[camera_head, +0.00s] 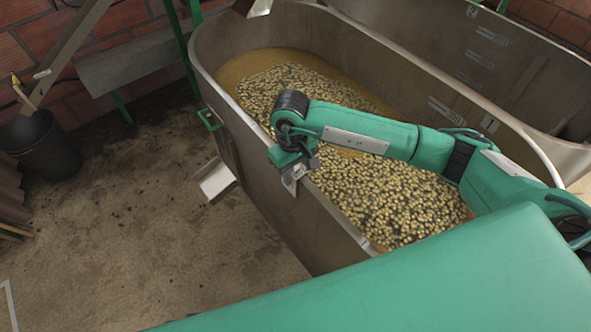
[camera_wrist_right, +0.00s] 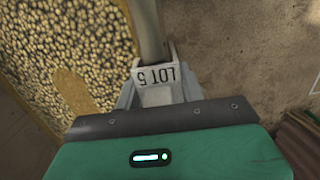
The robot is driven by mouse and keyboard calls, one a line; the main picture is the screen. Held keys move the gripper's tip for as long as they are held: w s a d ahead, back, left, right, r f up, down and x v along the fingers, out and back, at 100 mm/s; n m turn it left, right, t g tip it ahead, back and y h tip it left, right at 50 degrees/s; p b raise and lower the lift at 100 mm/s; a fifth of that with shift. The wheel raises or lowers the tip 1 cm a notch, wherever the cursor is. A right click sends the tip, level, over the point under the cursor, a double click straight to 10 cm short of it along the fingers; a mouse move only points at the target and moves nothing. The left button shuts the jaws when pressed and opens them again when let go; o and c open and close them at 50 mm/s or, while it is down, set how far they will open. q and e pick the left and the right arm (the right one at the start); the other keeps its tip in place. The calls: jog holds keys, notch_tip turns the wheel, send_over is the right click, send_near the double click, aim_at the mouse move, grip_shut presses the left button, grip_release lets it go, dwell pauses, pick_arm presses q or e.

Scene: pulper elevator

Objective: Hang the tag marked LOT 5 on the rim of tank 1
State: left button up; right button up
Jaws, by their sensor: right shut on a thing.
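My right gripper (camera_head: 297,168) is at the near left rim of the tank full of beans (camera_head: 250,165), pointing down. It is shut on a pale tag (camera_head: 291,181), which shows at the outer side of the rim. In the right wrist view the tag (camera_wrist_right: 156,78) reads LOT 5, upside down, between the fingers of the gripper (camera_wrist_right: 158,92). The tank rim (camera_wrist_right: 147,30) runs up to the tag there. I cannot tell whether the tag rests on the rim. My left gripper is out of view.
A second metal tank (camera_head: 520,70) stands behind, with a small marking on its inner wall. A black bucket (camera_head: 42,147) stands at the left by the brick wall. A green bracket (camera_head: 209,119) and a metal chute (camera_head: 215,180) are on the tank's left side.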

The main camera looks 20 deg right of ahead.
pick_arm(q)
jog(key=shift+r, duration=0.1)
pick_arm(e)
jog(key=o, duration=1.1)
jog(key=shift+c, duration=0.2)
jog(key=shift+r, duration=0.1)
jog(key=shift+r, duration=0.35)
jog(key=r, duration=0.7)
jog(key=w+r+b, duration=0.1)
jog(key=r, duration=0.3)
jog(key=shift+a+r, duration=0.15)
jog(key=shift+a, duration=0.05)
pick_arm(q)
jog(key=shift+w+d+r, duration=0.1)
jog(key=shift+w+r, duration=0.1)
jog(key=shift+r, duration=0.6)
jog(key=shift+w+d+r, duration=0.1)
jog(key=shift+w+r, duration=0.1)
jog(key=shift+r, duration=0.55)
pick_arm(e)
jog(key=shift+w+r, duration=0.1)
jog(key=shift+r, duration=0.65)
